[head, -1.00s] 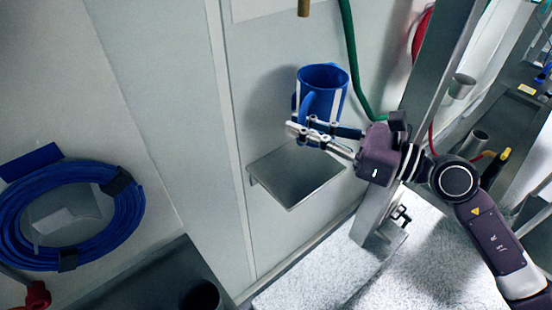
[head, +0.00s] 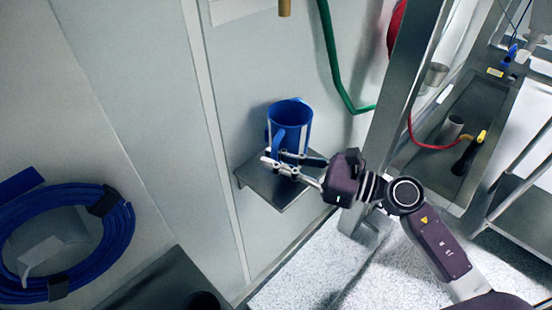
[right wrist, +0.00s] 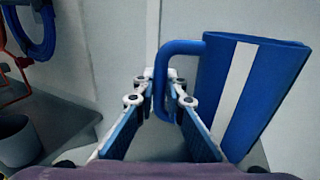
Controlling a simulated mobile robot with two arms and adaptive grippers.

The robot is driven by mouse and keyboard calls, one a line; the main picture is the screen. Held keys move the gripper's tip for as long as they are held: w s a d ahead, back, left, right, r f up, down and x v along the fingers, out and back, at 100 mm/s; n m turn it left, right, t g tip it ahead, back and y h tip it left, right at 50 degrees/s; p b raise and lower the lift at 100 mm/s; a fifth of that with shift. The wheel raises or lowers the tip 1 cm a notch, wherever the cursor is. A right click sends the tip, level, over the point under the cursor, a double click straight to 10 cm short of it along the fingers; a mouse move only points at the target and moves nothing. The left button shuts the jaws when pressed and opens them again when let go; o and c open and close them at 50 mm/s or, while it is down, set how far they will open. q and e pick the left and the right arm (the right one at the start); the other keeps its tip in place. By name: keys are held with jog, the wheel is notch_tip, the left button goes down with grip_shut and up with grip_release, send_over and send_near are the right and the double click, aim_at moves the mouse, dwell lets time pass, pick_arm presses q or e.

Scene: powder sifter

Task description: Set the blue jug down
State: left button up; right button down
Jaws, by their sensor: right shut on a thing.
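The blue jug (head: 290,122) has a white stripe and a blue handle, and it is upright in the head view. My right gripper (head: 273,164) is shut on the jug's handle. In the right wrist view the jug (right wrist: 249,92) stands to the right of the fingers (right wrist: 162,92), with the handle between them. The small grey metal shelf (head: 283,197) on the wall is below the jug. The jug's bottom is partly hidden by my gripper, so I cannot tell whether it touches the shelf. My left gripper is not in view.
A green hose (head: 334,62) hangs on the wall to the right of the jug. A metal post (head: 402,110) stands to the right. A blue coiled hose (head: 122,238) is at the left. A sink with a red hose (head: 432,146) is at the right.

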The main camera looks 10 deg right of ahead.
jog(key=shift+f, duration=0.2)
jog(key=c, duration=2)
grip_release()
jog(key=shift+r, duration=0.1)
jog(key=shift+s+d, duration=0.1)
jog(key=shift+d, duration=0.1)
jog(key=shift+b+v, duration=3.15)
jog(key=shift+v, duration=2.7)
